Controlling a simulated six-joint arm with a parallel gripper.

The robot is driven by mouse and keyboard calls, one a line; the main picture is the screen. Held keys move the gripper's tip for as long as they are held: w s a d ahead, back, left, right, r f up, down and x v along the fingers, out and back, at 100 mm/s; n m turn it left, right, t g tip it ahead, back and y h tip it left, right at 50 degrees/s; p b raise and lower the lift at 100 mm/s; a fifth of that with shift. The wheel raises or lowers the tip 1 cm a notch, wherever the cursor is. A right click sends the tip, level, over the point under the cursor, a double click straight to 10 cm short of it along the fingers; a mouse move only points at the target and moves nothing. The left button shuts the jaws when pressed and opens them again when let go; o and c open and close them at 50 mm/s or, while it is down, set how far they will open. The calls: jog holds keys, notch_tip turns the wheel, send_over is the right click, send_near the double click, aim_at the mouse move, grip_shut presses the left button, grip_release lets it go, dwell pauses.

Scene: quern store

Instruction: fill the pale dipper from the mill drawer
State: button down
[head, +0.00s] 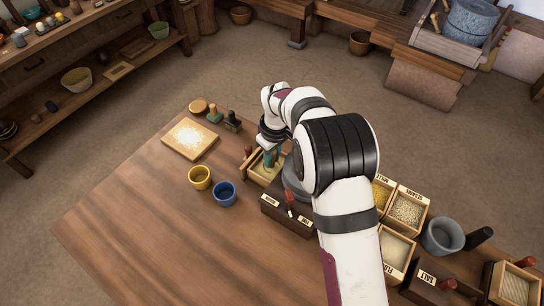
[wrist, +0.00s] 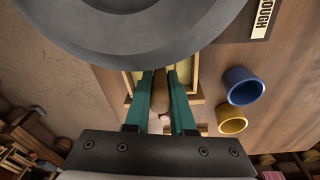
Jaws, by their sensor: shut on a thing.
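The mill shows as a grey round stone (wrist: 130,35) in the wrist view and on a dark box (head: 285,215) in the head view. Its light wooden drawer (head: 247,167) stands pulled out at the far side of the box. My gripper (head: 271,160) is over the drawer, its teal fingers pointing down. In the wrist view the fingers (wrist: 163,95) are shut on a brown wooden handle (wrist: 160,90). A pale part (wrist: 158,122) shows beyond it; I cannot tell whether it is the dipper's bowl. The drawer's contents are mostly hidden.
A yellow cup (head: 199,177) and a blue cup (head: 224,193) stand left of the mill. A board with pale meal (head: 190,139) lies farther back. Several labelled boxes and a grey pot (head: 442,237) stand right of my arm. The table's left front is clear.

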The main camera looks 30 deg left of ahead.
jog(key=shift+r, duration=3.2)
jog(key=s+d+r, duration=0.4)
jog(key=s+r, duration=0.1)
jog(key=w+d+r+m, duration=0.3)
jog(key=d+m, duration=0.1)
jog(key=d, duration=0.5)
jog(key=w+d+r+m, duration=0.3)
jog(key=d+r+m, duration=0.15)
jog(key=d, duration=0.45)
jog(key=s+d+r+m, duration=0.1)
jog(key=d+r+m, duration=0.1)
jog(key=d, duration=0.5)
jog(key=s+d+r+m+h, duration=0.1)
jog(key=d+r+m, duration=0.1)
jog(key=d+m, duration=0.3)
jog(key=d, duration=0.3)
jog(key=shift+s+t+h, duration=0.3)
jog(key=shift+s, duration=0.05)
